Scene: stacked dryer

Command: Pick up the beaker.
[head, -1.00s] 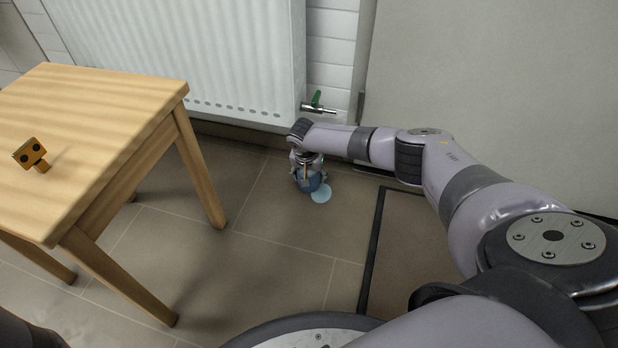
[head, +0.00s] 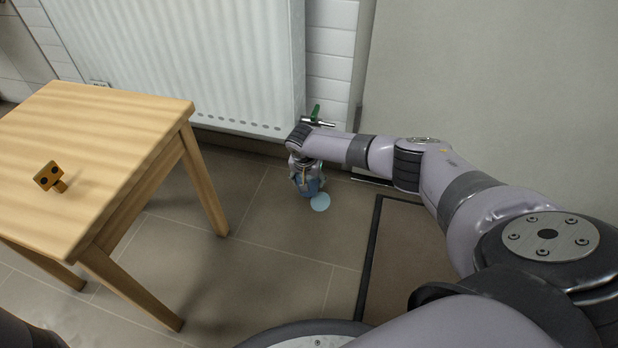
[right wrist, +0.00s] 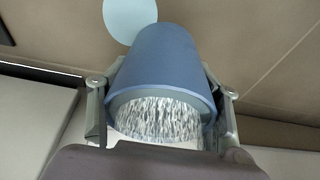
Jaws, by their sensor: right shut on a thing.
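The beaker is a blue, tapered vessel (right wrist: 165,62) with a pale, speckled patch at its near end in the right wrist view. It sits between the two fingers of my right gripper (right wrist: 160,105), which is shut on it. In the head view the beaker (head: 312,187) shows as a small blue shape under my right gripper (head: 306,180), low near the radiator's right end and mostly covered by the gripper. I cannot tell whether it touches the floor. My left gripper is not in view.
A pale blue disc (head: 320,203) shows beside the beaker. The floor between table and gripper is clear.

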